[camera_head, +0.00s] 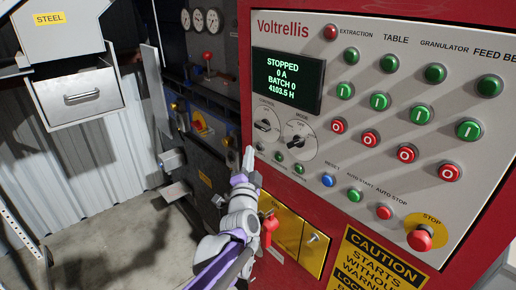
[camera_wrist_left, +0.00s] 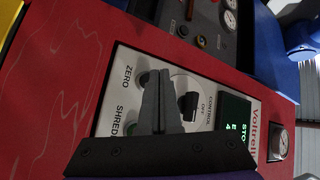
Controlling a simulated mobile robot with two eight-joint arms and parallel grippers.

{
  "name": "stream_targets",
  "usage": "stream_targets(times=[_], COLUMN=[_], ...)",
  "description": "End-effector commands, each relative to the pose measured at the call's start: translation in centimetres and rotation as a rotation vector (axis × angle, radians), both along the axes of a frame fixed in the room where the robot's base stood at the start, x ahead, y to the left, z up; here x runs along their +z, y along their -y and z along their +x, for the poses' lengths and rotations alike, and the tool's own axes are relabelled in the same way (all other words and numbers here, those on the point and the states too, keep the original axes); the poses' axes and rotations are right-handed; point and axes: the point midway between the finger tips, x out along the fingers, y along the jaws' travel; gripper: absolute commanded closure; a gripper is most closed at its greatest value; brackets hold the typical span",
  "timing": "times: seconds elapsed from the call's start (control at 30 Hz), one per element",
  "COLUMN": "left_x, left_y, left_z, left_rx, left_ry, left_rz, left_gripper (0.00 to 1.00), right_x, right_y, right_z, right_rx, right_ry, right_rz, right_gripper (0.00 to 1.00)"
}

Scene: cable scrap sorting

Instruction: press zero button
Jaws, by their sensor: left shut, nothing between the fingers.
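The control panel (camera_head: 400,120) is a pale plate on a red cabinet. The zero button (camera_head: 260,146) looks small and dark, at the left end of the row under the control knob (camera_head: 266,125). In the left wrist view the ZERO label (camera_wrist_left: 128,76) is readable, and the dark button (camera_wrist_left: 143,78) beside it is partly hidden by my fingers. My left gripper (camera_head: 248,158) is shut and empty, pointing up just left of the zero button at the panel's edge. In the left wrist view its fingers (camera_wrist_left: 160,82) overlap the panel; contact cannot be told. My right gripper is not in view.
The screen (camera_head: 288,79) reads STOPPED. Green buttons (camera_head: 279,155) sit right of the zero button. A red stop button (camera_head: 420,238) is at lower right. A yellow plate (camera_head: 287,232) with a red padlock-like part lies below. A steel drawer (camera_head: 82,97) is at left.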

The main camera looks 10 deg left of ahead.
Motion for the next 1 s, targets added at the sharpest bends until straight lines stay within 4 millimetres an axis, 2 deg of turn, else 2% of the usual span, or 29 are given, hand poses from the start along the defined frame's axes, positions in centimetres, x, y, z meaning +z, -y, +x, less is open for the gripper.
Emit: stream_targets(times=[0.5, 1.0], left_x=[0.1, 0.0], left_y=[-2.9, -2.9], left_z=[-3.6, -3.8], left_rx=[0.001, 0.0], left_ry=[0.001, 0.0], left_rz=[0.001, 0.0], left_gripper=[1.0, 1.0], right_x=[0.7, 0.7], right_y=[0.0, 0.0], right_z=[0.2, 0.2], right_rx=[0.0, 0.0], right_ry=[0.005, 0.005], right_rz=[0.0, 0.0], right_gripper=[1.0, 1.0])
